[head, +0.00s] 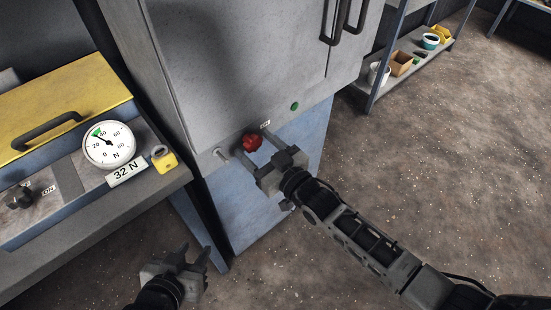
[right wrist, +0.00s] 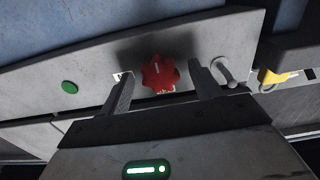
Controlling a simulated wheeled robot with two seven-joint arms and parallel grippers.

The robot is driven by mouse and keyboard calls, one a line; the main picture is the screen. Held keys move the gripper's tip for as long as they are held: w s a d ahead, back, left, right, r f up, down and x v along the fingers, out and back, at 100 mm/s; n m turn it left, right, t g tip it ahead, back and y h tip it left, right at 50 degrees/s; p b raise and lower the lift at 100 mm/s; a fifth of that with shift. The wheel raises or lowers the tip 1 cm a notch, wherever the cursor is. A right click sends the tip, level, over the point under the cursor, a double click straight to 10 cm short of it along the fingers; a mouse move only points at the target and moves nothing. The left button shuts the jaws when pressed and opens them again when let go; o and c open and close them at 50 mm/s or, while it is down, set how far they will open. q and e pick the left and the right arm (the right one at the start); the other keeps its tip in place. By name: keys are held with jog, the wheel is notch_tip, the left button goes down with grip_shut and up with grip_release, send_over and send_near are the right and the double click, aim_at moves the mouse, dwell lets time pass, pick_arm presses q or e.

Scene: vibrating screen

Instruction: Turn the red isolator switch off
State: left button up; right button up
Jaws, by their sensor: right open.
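The red isolator switch (head: 252,143) is a red lobed knob on the front of the grey cabinet, beside a small label (head: 265,124). It also shows in the right wrist view (right wrist: 160,73), with a pale mark on its face. My right gripper (head: 254,150) is open at the knob. In the right wrist view its two fingers (right wrist: 160,88) stand on either side of the knob, with gaps between. My left gripper (head: 188,258) is low at the left, its fingers apart and empty, away from the cabinet.
A green button (head: 294,106) and a metal peg (head: 221,154) flank the knob. At the left, a bench holds a dial gauge (head: 109,145), a "32 N" sign (head: 126,173), a yellow-lidded box (head: 62,92) and a black knob (head: 19,197). A shelf (head: 405,69) with containers stands back right.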

jog(key=v, duration=1.5)
jog(key=shift+s+d+b, duration=0.2)
jog(key=shift+s+b, duration=0.1)
jog(key=shift+b, duration=0.05)
jog(key=s+d+f+m+g+h, duration=0.4)
jog(key=s+d+f+h, duration=0.1)
jog(key=f, duration=0.4)
jog(key=s+h, duration=0.1)
jog(key=h, duration=0.1)
jog(key=shift+s+d+m+h, duration=0.25)
jog(key=shift+s+m+h, duration=0.15)
